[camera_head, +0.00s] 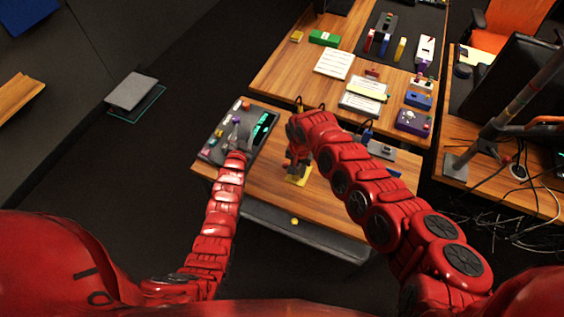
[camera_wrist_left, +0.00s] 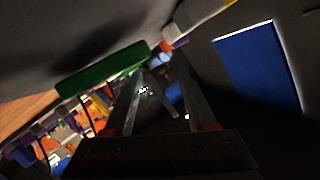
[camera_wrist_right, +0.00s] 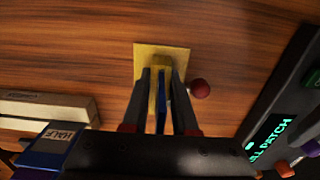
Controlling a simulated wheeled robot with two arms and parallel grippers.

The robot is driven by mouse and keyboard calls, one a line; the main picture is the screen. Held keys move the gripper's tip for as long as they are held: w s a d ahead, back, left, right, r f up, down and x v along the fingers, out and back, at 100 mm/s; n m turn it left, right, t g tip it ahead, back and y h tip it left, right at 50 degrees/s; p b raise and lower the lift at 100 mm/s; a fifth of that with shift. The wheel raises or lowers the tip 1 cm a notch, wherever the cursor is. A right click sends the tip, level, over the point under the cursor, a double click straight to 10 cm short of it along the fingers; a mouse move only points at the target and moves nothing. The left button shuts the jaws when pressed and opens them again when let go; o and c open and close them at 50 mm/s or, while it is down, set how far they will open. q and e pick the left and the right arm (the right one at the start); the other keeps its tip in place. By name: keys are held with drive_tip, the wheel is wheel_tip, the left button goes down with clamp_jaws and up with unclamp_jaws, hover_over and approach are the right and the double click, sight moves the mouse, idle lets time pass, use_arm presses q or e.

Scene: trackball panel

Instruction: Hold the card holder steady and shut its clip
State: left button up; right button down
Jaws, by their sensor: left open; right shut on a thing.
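The card holder (camera_head: 299,181) is a small yellow base on the wooden desk; in the right wrist view its square yellow plate (camera_wrist_right: 147,53) and an upright yellow part show. My right gripper (camera_wrist_right: 161,76) is shut on the upright part, with a thin blue piece also between the fingers. A dark red ball (camera_wrist_right: 200,88) sits just right of the fingers; I cannot tell whether it belongs to the clip. The clip's state is hidden by the fingers. My left gripper (camera_head: 235,143) is open and empty over the dark panel, left of the holder; its fingers (camera_wrist_left: 165,88) show apart.
The dark panel (camera_head: 262,143) with a green-lit display and coloured knobs lies left of the holder. A cream box (camera_wrist_right: 45,105) and a blue block labelled HALF (camera_wrist_right: 48,146) show in the right wrist view. A second desk (camera_head: 290,78) stands behind.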

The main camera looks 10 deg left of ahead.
use_arm(q)
drive_tip(key=w+g, duration=0.1)
drive_tip(key=w+m+g, duration=0.1)
drive_tip(key=w, duration=0.1)
drive_tip(key=w+a, duration=0.1)
drive_tip(key=w, duration=0.1)
drive_tip(key=shift+r+m+g, duration=0.3)
drive_tip(key=shift+m+g, duration=0.1)
drive_tip(key=w+d+r+m+g+h, duration=0.1)
drive_tip(key=m+g, duration=0.1)
drive_tip(key=w+d+r+m+g, duration=0.1)
drive_tip(key=d+m+g, duration=0.1)
drive_tip(key=shift+w+r+m+h, duration=0.15)
drive_tip(key=shift+r+m+h, duration=0.15)
drive_tip(key=shift+r+h, duration=0.1)
drive_tip(key=s+d+r+m+g+h, duration=0.1)
drive_tip(key=s+d+m+g+h, duration=0.1)
drive_tip(key=s+d+m+g, duration=0.35)
drive_tip(key=m+g+h, duration=0.1)
drive_tip(key=m+g, duration=0.3)
drive_tip(key=g, duration=0.1)
approach(284, 163)
drive_tip(key=shift+t, duration=0.25)
drive_tip(key=x, duration=0.9)
drive_tip(key=shift+s, duration=0.25)
drive_tip(key=shift+a, duration=0.1)
clamp_jaws()
